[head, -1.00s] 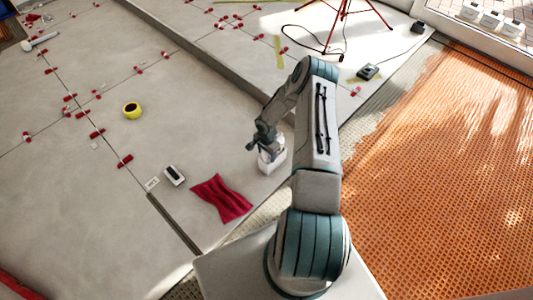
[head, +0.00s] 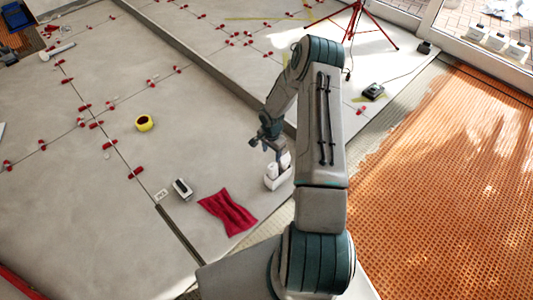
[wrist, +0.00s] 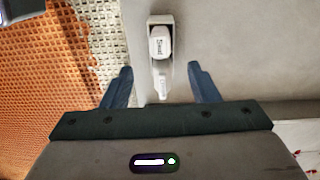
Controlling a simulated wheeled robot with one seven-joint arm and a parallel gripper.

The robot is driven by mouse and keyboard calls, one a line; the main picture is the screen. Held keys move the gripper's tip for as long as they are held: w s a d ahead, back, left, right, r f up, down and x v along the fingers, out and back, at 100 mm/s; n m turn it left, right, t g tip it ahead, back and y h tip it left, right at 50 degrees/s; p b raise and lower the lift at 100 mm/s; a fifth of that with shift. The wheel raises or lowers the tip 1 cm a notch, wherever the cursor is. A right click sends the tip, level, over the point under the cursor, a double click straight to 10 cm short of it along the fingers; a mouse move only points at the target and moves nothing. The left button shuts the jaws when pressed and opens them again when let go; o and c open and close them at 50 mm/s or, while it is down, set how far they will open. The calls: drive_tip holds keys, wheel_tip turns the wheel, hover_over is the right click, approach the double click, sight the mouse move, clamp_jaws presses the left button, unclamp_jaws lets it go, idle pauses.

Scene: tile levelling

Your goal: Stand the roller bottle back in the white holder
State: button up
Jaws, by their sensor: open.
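The white holder (head: 279,183) stands on the grey tile floor below my gripper. Two white containers show at it in the head view; the taller one (head: 285,160) is upright on the right. In the wrist view a labelled white container (wrist: 160,43) sits at the holder (wrist: 160,18), beyond the fingertips. A slimmer white bottle (wrist: 161,84), seemingly the roller bottle, appears between the spread fingers and upright. I cannot tell how deep it sits. My gripper (wrist: 160,69) is open, with gaps on both sides; it is above the holder in the head view (head: 268,142).
Orange matting (head: 445,180) is at right. A red tripod (head: 352,20) stands behind.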

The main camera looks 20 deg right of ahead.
drive_tip(key=s+a+r+n+h, duration=0.1)
drive_tip(key=s+a+r+n, duration=0.1)
drive_tip(key=r, duration=0.7)
drive_tip(key=s+a+r+n, duration=0.2)
drive_tip(key=r+n, duration=0.1)
drive_tip(key=r, duration=0.6)
drive_tip(key=s+a+r+n+h, duration=0.1)
drive_tip(key=s+a+r+n, duration=0.15)
drive_tip(key=r, duration=0.65)
drive_tip(key=s+a+r+n, duration=0.2)
drive_tip(key=s+a+r, duration=0.1)
drive_tip(key=s, duration=0.3)
drive_tip(key=s+a+r+n+y, duration=0.1)
drive_tip(key=s+a+r+n, duration=0.1)
drive_tip(key=s+r, duration=0.3)
drive_tip(key=s+a+r+n+t+y, duration=0.1)
drive_tip(key=s+a+r+n, duration=0.1)
drive_tip(key=s+a+r, duration=0.2)
drive_tip(key=s, duration=0.3)
drive_tip(key=shift+s+r, duration=0.3)
drive_tip(key=shift+r, duration=0.05)
wheel_tip(320, 180, up, 30)
drive_tip(key=t+p, duration=0.1)
drive_tip(key=p, duration=2.6)
drive_tip(key=shift+d+r+t, duration=0.2)
drive_tip(key=shift+t, duration=0.2)
drive_tip(key=shift+w, duration=0.1)
